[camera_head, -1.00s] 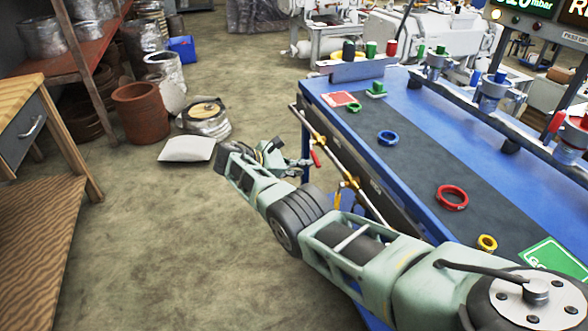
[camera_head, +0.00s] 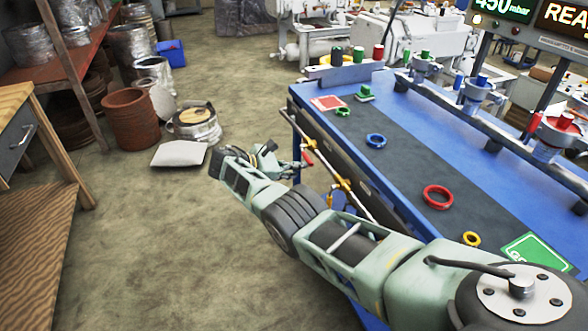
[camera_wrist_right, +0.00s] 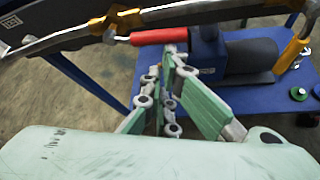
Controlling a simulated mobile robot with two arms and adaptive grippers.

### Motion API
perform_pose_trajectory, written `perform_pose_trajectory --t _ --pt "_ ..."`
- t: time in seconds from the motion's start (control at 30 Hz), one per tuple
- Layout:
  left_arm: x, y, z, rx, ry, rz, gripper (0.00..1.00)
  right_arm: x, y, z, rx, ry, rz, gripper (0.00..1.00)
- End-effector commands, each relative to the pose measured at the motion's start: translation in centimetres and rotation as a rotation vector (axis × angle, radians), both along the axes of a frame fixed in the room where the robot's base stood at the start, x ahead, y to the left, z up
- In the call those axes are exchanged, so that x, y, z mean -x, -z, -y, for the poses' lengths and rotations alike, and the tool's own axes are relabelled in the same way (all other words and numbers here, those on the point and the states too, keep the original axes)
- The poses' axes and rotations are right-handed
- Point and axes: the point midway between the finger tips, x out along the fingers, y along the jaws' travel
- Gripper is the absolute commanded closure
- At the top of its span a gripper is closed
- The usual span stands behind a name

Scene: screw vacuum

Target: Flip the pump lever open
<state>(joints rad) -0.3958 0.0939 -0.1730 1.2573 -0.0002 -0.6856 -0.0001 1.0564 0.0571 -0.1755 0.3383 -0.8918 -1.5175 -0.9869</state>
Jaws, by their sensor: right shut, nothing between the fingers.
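The pump lever (camera_wrist_right: 160,36) has a red grip lying roughly level at the top of the right wrist view. In the head view the red grip (camera_head: 308,158) is small, at the side of the blue bench. The blue pump (camera_wrist_right: 208,50) with a dark cylinder stands behind it on a blue shelf. My right gripper (camera_wrist_right: 172,62) is shut and empty, its tips just below the right end of the red grip. I cannot tell whether they touch. It also shows in the head view (camera_head: 292,165), beside the lever. My left gripper is not in view.
A brass-jointed pipe (camera_head: 330,175) runs along the bench side, close to my right arm. The bench top (camera_head: 410,150) holds coloured rings and a rail of clamps. A display (camera_head: 505,8) reads about 450 mbar. The floor (camera_head: 180,240) left of my arm is clear.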

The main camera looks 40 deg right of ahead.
Motion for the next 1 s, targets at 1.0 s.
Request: perform_pose_trajectory --t 1.0 --pt "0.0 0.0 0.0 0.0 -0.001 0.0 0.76 -0.4 -5.6 -10.4 0.0 0.0 -0.001 1.0"
